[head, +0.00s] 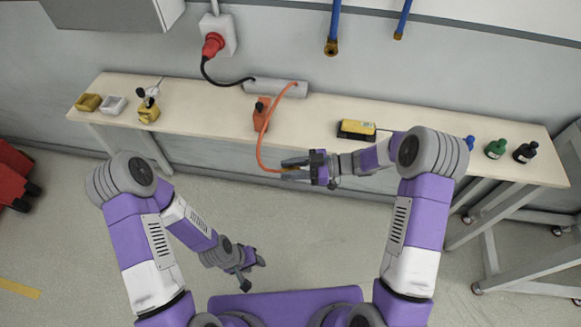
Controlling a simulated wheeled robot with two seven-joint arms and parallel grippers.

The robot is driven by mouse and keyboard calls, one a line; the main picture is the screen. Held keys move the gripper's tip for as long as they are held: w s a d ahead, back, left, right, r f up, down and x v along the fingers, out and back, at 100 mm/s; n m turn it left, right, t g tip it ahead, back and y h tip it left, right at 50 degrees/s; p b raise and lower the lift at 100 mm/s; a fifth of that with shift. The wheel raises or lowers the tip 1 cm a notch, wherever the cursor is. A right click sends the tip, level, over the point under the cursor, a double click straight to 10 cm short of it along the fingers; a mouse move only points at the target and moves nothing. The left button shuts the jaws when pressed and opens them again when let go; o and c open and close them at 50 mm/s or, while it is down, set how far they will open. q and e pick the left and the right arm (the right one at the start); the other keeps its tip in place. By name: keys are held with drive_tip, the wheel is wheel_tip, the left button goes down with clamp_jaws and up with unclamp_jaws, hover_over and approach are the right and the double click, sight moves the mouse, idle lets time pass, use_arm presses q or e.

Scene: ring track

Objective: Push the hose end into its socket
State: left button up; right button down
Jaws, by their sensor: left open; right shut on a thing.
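An orange hose (264,146) arcs from a grey block (277,88) at the back of the bench down past the front edge. Its lower end is at my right gripper (292,170), which is shut on it just in front of the bench edge. The fingers hide the very tip. An orange block with a dark top (261,115) stands on the bench, with the hose passing close by its right side. I cannot tell whether its opening is the socket. My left gripper (252,274) is open and empty, low over the floor, far from the hose.
The narrow bench (200,122) also holds a yellow-and-black device (357,130), small yellow and white items at left, and blue, green and black bottles at right. A red plug (212,45) sits in the wall outlet. Blue pipes (333,28) hang above.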

sight(294, 168)
idle(0.3)
drive_tip(key=s+d+f+m+t+h, duration=0.2)
drive_tip(key=d+m+t, duration=0.4)
drive_tip(key=d, duration=0.7)
drive_tip(key=shift+s+d+t+h, duration=0.25)
drive_tip(key=shift+s+t+h, duration=0.25)
drive_tip(key=shift+t, duration=0.7)
drive_tip(key=a+r+n+g+y, duration=0.1)
drive_tip(key=a+r+n+g, duration=0.1)
drive_tip(key=a+g, duration=0.1)
drive_tip(key=a+r+n+g+y, duration=0.1)
drive_tip(key=a+r+n+g, duration=0.1)
drive_tip(key=a+n+g, duration=0.1)
drive_tip(key=a+r+n+g+y, duration=0.1)
drive_tip(key=a+r+n+g, duration=0.1)
drive_tip(key=a+g, duration=0.3)
drive_tip(key=shift+a+r+n, duration=0.2)
drive_tip(key=shift+a+r, duration=0.05)
drive_tip(key=shift+a, duration=0.2)
drive_tip(key=shift+a+r+n, duration=0.2)
drive_tip(key=shift+a, duration=0.25)
drive_tip(key=shift+w, duration=0.1)
drive_tip(key=w+a+f+n+g+h, duration=0.1)
drive_tip(key=w+a+f+n+g, duration=0.2)
drive_tip(key=f+n+g, duration=0.1)
drive_tip(key=shift+w+f+g+h, duration=0.4)
drive_tip(key=shift+f+g, duration=0.05)
drive_tip(key=shift+g, duration=0.55)
drive_tip(key=shift+r, duration=0.1)
